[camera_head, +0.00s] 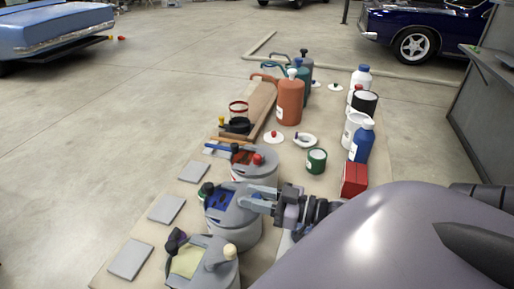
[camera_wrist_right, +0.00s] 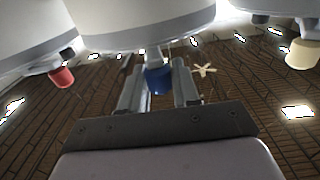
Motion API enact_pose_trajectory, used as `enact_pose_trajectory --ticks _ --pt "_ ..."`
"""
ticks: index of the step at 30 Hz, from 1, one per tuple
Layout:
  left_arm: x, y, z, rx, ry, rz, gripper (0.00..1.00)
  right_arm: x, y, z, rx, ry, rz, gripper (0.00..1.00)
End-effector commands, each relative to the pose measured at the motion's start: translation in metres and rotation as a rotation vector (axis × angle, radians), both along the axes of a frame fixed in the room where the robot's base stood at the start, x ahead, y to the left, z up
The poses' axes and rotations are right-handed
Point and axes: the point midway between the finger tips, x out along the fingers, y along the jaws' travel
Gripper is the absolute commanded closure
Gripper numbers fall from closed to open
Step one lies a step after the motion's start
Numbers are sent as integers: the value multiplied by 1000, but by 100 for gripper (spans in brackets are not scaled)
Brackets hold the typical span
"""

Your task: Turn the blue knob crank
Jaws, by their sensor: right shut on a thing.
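The blue knob (camera_wrist_right: 158,80) shows in the right wrist view between the two fingers of my right gripper (camera_wrist_right: 159,88). It sits below a grey, round-bodied machine (camera_wrist_right: 140,30). In the head view, my right gripper (camera_head: 258,203) reaches in from the right and is at the right side of the middle grey machine (camera_head: 237,232), which has blue contents (camera_head: 222,203) under its lid. The gripper is shut on the knob, which the fingers hide in the head view. My left gripper is not in view.
A similar machine with a red knob (camera_head: 257,159) stands behind, and one with a cream knob (camera_head: 229,250) in front. A red box (camera_head: 354,180) and a green can (camera_head: 316,160) are near my right arm. Bottles (camera_head: 290,100) stand farther back. Grey plates (camera_head: 166,209) lie at left.

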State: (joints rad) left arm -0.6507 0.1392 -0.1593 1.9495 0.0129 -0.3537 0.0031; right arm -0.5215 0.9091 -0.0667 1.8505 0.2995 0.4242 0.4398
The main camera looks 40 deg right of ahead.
Motion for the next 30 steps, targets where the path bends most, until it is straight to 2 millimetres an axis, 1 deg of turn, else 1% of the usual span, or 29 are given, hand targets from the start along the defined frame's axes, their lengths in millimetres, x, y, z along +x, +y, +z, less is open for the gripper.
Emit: enact_pose_trajectory --ticks 18,30 --pt "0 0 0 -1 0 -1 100 -2 15 1 9 -3 -366 100" --pt "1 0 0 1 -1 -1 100 0 23 1 5 -4 -549 100"
